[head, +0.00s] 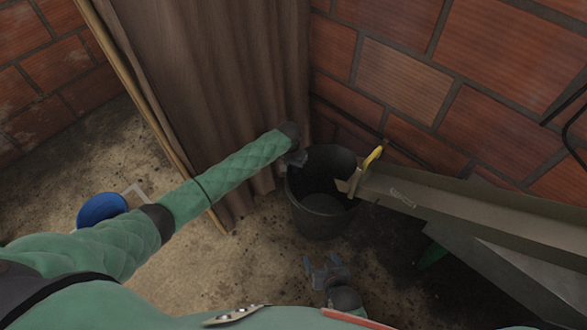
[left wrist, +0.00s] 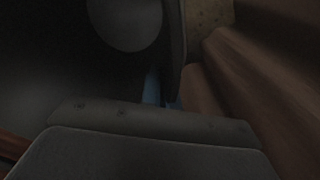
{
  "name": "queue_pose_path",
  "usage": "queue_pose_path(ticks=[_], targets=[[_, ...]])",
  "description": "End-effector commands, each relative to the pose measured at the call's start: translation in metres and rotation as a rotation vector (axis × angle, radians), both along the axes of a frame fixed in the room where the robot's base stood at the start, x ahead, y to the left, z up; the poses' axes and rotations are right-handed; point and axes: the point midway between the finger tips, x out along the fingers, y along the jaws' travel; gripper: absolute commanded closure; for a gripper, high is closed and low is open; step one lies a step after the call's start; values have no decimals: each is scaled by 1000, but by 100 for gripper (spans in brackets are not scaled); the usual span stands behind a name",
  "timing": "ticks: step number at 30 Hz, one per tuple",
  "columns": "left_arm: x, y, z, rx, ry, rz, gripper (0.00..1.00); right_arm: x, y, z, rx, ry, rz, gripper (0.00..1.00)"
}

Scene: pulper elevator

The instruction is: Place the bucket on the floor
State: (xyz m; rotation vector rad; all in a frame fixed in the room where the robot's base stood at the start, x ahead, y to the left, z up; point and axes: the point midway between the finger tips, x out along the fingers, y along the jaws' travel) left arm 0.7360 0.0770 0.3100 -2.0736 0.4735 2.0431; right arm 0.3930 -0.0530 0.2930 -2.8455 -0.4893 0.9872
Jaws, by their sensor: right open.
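The black bucket (head: 322,222) stands upright below the end of a sloping metal chute in the head view. I cannot tell whether its base touches the floor (head: 265,258). My left gripper (head: 299,158) is at the bucket's left rim. In the left wrist view, the fingers (left wrist: 162,92) of this gripper lie on both sides of the bucket's rim (left wrist: 176,45) and appear shut on it; the tips are dark and partly hidden. My right gripper (head: 326,272) is open and empty, below and in front of the bucket.
The chute (head: 440,196) ends over the bucket's right side, with a yellow-handled piece (head: 372,158) near its end. A brown curtain (head: 215,90) hangs behind my left arm. A blue basin (head: 101,208) lies at left. Brick walls close the back; bare floor shows left of the bucket.

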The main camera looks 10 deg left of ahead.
Motion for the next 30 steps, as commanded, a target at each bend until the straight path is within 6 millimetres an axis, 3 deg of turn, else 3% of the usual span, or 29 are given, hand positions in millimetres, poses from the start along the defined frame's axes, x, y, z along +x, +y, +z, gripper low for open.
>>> queue_pose_path(ticks=[6, 22, 26, 30], targets=[[1, -1, -4, -2, -3, -1, 100, 6, 1, 9, 7, -32, -3, 24], [1, -1, -6, -2, -2, -1, 100, 2, 2, 4, 5, -10, -1, 24], [0, 0, -7, 0, -1, -1, 76, 0, 2, 1, 3, -4, -1, 24], [0, 0, -7, 0, -1, -1, 76, -1, 2, 0, 2, -3, -1, 24]])
